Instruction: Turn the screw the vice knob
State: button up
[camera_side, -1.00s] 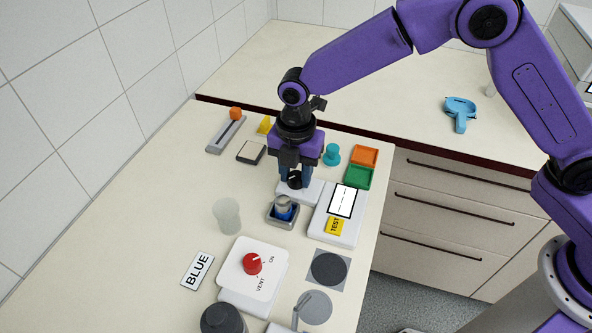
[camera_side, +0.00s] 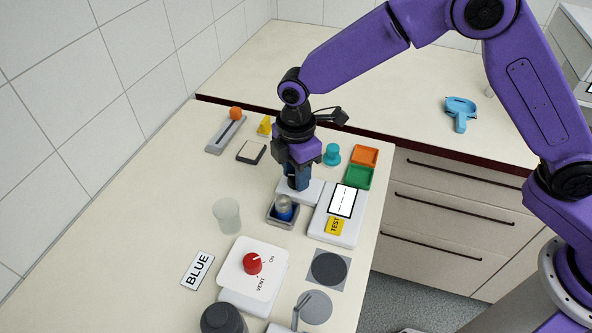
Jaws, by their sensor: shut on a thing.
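My gripper (camera_side: 298,184) points down over a pale block (camera_side: 312,192) in the middle of the counter. Its fingers are shut around the black knob on that block, which I take to be the vice knob. The fingers now hide most or all of the knob.
A white device with a display (camera_side: 343,202) stands close on the right. Green (camera_side: 359,177) and orange (camera_side: 364,155) trays and a teal knob (camera_side: 331,153) lie behind it.

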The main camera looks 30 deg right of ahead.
jog(key=m, duration=1.2)
jog(key=shift+m, duration=0.3)
dwell(0.4)
jog(key=o, duration=1)
jog(key=shift+o, duration=0.2)
notch_tip(320, 180, up, 18)
jog(key=shift+f, duration=0.25)
jog(key=shift+d, duration=0.1)
